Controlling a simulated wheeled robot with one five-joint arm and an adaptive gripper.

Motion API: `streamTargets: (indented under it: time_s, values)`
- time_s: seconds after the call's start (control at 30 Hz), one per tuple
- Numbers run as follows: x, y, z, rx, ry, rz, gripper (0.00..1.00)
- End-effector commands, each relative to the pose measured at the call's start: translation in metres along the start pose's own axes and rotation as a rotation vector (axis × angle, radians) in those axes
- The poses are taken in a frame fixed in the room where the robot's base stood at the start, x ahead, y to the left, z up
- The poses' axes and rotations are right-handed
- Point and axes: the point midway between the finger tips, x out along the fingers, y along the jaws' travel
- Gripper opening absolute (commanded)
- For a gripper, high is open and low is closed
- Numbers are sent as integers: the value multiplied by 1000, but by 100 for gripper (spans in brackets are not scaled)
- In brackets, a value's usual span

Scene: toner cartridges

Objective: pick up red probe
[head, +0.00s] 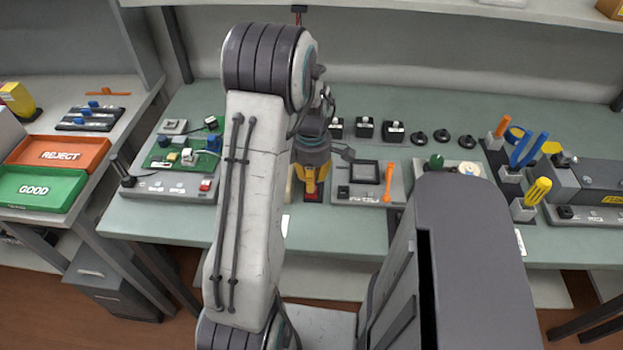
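My gripper (310,184), dark with yellow-orange fingertips, points down over the bench in the middle of the head view, partly behind my arm. A small red thing (312,197) on a dark base shows right at the fingertips. It may be the red probe or its holder; I cannot tell which. The fingertips look close together, but whether they are shut on anything is hidden at this size. No other clear red probe shows on the bench.
Right of my gripper is a grey fixture (360,195) with an orange tool (388,182). Left is a green circuit board (183,150) on a grey station. Black blocks and discs stand behind; handled tools stand at right. REJECT (60,137) and GOOD (30,207) trays are at far left.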

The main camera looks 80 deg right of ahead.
Motion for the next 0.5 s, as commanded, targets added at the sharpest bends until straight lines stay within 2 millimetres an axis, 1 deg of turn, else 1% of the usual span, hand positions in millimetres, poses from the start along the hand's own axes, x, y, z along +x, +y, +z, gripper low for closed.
streamTargets:
  time_s: [0.03,0.1,0.5]
  values:
    - [0,0,0,0,0,0,4]
    - [0,0,0,0,0,0,0]
    - [-2,0,0,0,0,0,0]
